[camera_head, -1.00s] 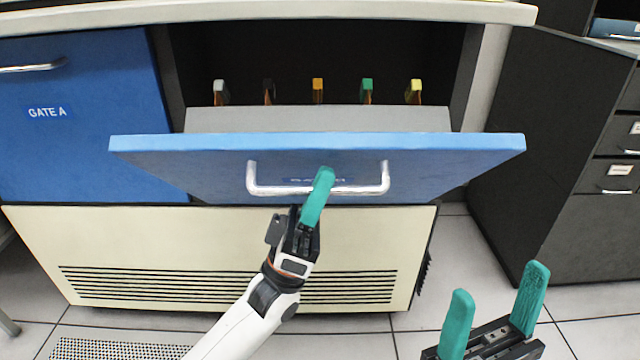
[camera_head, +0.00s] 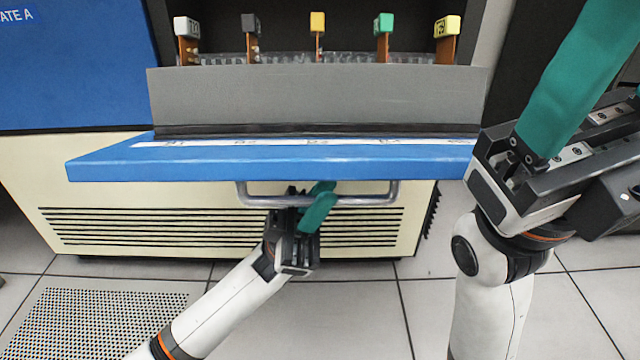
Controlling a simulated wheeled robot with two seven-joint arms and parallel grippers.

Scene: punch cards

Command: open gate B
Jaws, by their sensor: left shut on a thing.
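The blue gate panel (camera_head: 270,163) is tilted down to nearly flat, and its inner side shows a white label strip with partly readable marks. Its metal bar handle (camera_head: 370,195) hangs at the front edge. My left gripper (camera_head: 318,203) is shut on the handle near its middle, with one teal finger showing in front of the bar. The gate's own name label is not in view now. My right gripper (camera_head: 590,90) is raised close to the camera at the right; only one teal finger shows well and the other is mostly cut off by the frame.
Behind the panel, a grey plate (camera_head: 310,100) fronts several upright cards with coloured tops, including a yellow one (camera_head: 318,20) and a green one (camera_head: 384,22). Gate A (camera_head: 70,70) is closed at the left. A perforated floor plate (camera_head: 100,320) lies below left.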

